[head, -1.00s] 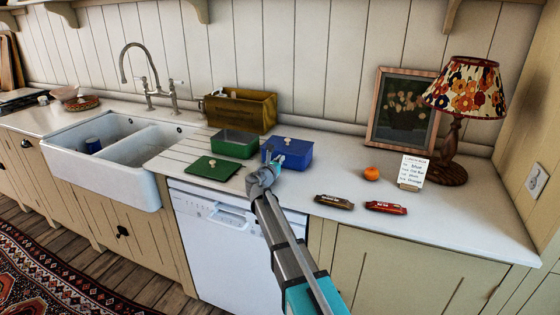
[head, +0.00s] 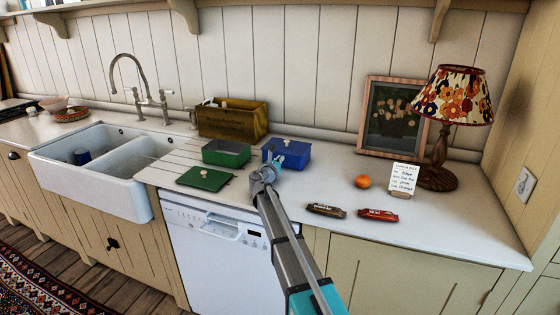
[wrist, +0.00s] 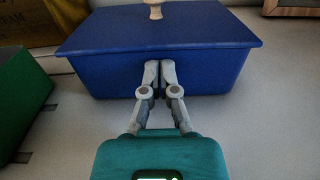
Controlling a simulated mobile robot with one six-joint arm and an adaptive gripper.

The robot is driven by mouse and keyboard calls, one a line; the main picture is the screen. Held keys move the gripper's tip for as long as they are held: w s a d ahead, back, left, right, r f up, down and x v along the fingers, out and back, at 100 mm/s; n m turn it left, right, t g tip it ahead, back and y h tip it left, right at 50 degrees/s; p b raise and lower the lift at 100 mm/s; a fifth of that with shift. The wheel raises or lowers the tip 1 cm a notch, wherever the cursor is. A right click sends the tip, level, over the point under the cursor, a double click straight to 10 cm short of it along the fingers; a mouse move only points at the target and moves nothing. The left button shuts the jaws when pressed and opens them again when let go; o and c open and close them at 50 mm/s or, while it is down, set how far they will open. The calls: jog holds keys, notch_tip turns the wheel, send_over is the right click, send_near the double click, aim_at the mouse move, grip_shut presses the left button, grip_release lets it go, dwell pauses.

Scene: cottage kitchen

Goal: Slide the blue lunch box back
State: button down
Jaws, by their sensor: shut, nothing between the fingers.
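The blue lunch box (head: 296,153) stands on the white counter with its blue lid on and a pale knob on top. It also fills the upper middle of the wrist view (wrist: 110,70). My gripper (head: 275,163) is shut and empty, with its fingertips at the front face of the box. In the wrist view my gripper (wrist: 160,72) points straight at that face, near its middle. The fingertips look to be touching the face or very close to it. Part of the box's front is hidden behind my gripper in the head view.
An open green box (head: 227,154) stands left of the blue box, its green lid (head: 204,179) in front. A wooden crate (head: 233,119) is behind.

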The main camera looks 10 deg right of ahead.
jog(key=v, duration=1.4)
